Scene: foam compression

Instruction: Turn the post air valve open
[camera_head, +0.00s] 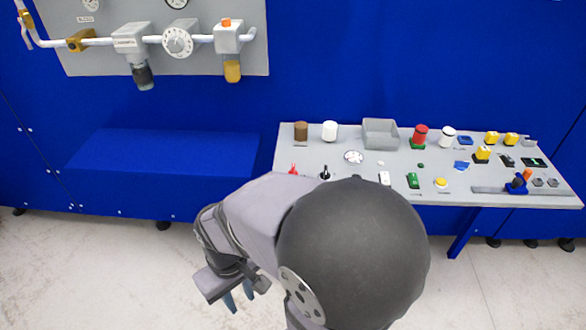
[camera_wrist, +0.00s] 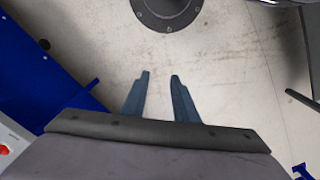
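A grey panel (camera_head: 100,65) with a white air pipe hangs on the blue wall at the upper left in the head view. On the pipe sit a brass-yellow valve-like fitting (camera_head: 80,40), a grey unit with a dark bowl (camera_head: 143,75), a round white gauge (camera_head: 178,41) and a grey unit with an orange top and yellow bowl (camera_head: 229,38). A brass piece (camera_head: 26,18) is at the far left pipe end. I cannot tell which part is the post air valve. My gripper (camera_head: 238,299) is low over the floor, well below the panel. Its fingers (camera_wrist: 160,78) are apart and empty.
A grey control table (camera_head: 330,190) with several buttons, knobs and a grey open box (camera_head: 381,134) stands at the right, partly hidden by my arm. A blue bench-like ledge (camera_head: 165,150) lies below the panel. The air between ledge and panel is clear.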

